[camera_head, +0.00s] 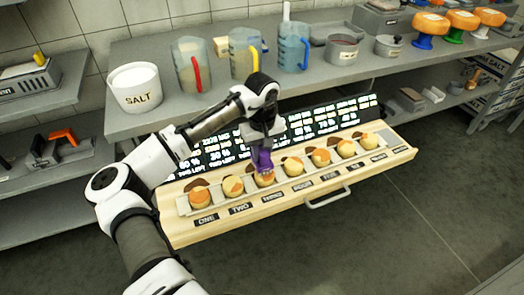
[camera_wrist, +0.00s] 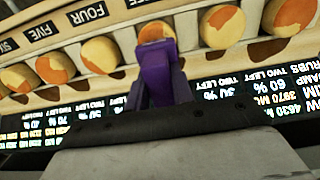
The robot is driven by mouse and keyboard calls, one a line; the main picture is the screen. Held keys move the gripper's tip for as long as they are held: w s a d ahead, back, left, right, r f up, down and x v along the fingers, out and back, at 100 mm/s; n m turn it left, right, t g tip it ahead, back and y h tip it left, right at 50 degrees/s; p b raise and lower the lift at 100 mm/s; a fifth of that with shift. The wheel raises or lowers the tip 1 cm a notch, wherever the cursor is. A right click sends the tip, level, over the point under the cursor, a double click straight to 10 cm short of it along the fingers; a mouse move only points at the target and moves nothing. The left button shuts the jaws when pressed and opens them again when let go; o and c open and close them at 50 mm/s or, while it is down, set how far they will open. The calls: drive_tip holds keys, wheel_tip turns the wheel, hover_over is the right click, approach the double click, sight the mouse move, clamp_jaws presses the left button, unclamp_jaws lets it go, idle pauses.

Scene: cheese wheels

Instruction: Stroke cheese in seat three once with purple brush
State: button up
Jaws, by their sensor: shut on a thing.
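My gripper (camera_head: 262,134) is shut on the purple brush (camera_head: 263,158), which points down over the row of cheeses. The cheese in seat three (camera_head: 265,180), a round yellow wheel with an orange patch, sits right under the brush end. In the wrist view the brush (camera_wrist: 160,75) stands in front of that cheese (camera_wrist: 155,30) and hides its lower part. I cannot tell whether the bristles touch it. The label THREE (camera_head: 272,197) is in front of the seat.
Other cheeses sit close on both sides, such as those in seat two (camera_head: 232,186) and seat four (camera_head: 293,166). A black display board (camera_head: 330,118) stands behind the wooden board (camera_head: 185,232). Jugs and a salt tub (camera_head: 136,88) are on the shelf behind.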

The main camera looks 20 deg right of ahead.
sight(266, 167)
drive_tip(key=shift+s+p, duration=1.35)
drive_tip(key=shift+s, duration=0.15)
drive_tip(key=shift+s+p, duration=0.6)
drive_tip(key=shift+p, duration=0.15)
wheel_tip(266, 167, up, 6)
drive_tip(key=p, duration=0.5)
drive_tip(key=shift+f, duration=0.2)
